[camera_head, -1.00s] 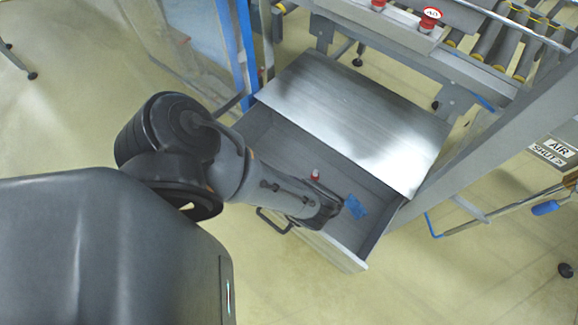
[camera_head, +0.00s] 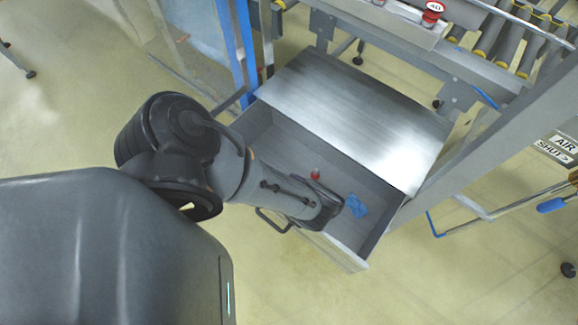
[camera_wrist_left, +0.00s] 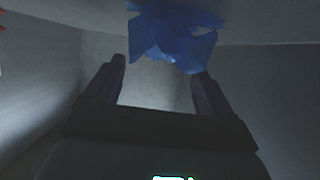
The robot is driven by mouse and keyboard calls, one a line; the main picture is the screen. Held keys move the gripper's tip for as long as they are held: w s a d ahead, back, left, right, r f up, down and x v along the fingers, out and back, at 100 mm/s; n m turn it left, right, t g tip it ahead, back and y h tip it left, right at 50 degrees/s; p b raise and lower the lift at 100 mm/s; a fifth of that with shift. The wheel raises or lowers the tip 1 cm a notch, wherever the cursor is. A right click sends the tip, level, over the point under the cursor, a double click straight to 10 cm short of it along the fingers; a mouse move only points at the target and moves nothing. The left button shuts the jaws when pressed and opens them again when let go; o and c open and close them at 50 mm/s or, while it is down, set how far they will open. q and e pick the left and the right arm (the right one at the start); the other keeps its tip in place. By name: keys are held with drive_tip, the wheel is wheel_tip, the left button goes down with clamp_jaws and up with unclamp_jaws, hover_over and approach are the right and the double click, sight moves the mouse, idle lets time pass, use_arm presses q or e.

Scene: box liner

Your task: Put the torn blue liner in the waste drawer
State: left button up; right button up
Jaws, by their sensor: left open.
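The torn blue liner (camera_head: 357,205) lies crumpled inside the open waste drawer (camera_head: 378,236), just beyond the end of my left gripper (camera_head: 338,207). In the left wrist view, the liner (camera_wrist_left: 172,36) is spread with ragged edges and a hole, above and past the fingertips. My left gripper (camera_wrist_left: 158,70) is open, its two fingers apart with nothing between them. The liner's lower right edge comes close to the right fingertip; I cannot tell whether they touch. My right gripper is not in view.
A small red object (camera_head: 315,174) is in the drawer behind my gripper. A flat metal cover (camera_head: 355,110) spans the back of the drawer. The drawer handle (camera_head: 270,220) sticks out at the front. A frame post (camera_head: 480,150) stands to the right.

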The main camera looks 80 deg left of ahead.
use_arm(q)
drive_tip(key=shift+r, duration=0.1)
drive_tip(key=shift+r+p, duration=0.55)
drive_tip(key=shift+p, duration=0.15)
drive_tip(key=shift+w+d+r, duration=0.15)
drive_tip(key=shift+w+d, duration=0.05)
drive_tip(key=p+v, duration=0.1)
drive_tip(key=v, duration=1)
drive_tip(key=shift+w, duration=0.2)
drive_tip(key=shift+d, duration=0.1)
